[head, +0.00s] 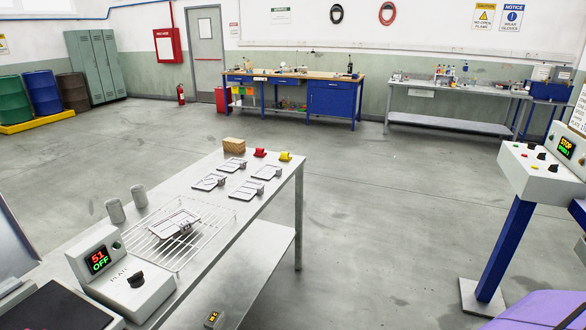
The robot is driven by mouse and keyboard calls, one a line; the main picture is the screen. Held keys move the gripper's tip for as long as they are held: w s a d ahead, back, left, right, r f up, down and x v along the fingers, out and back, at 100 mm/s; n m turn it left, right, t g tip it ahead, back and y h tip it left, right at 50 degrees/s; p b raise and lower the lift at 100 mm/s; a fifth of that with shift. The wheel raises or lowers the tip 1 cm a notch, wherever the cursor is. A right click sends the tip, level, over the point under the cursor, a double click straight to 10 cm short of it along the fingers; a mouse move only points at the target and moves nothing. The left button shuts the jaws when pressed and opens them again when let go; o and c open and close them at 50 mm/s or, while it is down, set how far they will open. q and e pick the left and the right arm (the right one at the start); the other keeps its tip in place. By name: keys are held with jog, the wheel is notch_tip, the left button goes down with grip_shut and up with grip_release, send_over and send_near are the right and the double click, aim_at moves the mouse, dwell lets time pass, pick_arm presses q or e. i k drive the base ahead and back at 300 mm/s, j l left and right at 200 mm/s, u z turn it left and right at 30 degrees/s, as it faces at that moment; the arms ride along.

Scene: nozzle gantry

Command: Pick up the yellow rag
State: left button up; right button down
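A small yellow folded cloth, which looks like the yellow rag (285,156), lies near the far right corner of the metal table (262,208). A similar red cloth (260,153) lies just to its left, apart from it. Nothing covers the yellow rag in the head view. Neither of my grippers is in view.
A woven tan box (234,145) stands left of the cloths. Several metal plates (246,190) lie nearer, beside a wire rack (160,236). A control box (121,275) reading "51 OFF" stands at the near end. A control pedestal (502,250) is at right. Open floor lies between.

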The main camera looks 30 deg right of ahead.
aim_at(284, 156)
jog(key=z, duration=0.95)
jog(key=i+l+u, duration=0.1)
jog(key=u, duration=0.25)
jog(key=i+l+u, duration=0.2)
jog(key=u, duration=0.2)
jog(key=i+l+u, duration=0.45)
jog(key=l, duration=0.2)
jog(key=i+l+u, duration=0.25)
jog(key=l, duration=0.4)
jog(key=i+l, duration=0.15)
jog(key=l, duration=0.2)
jog(key=i+l, duration=0.15)
jog(key=l, duration=0.2)
jog(key=i+l+u, duration=0.1)
jog(key=l, duration=0.3)
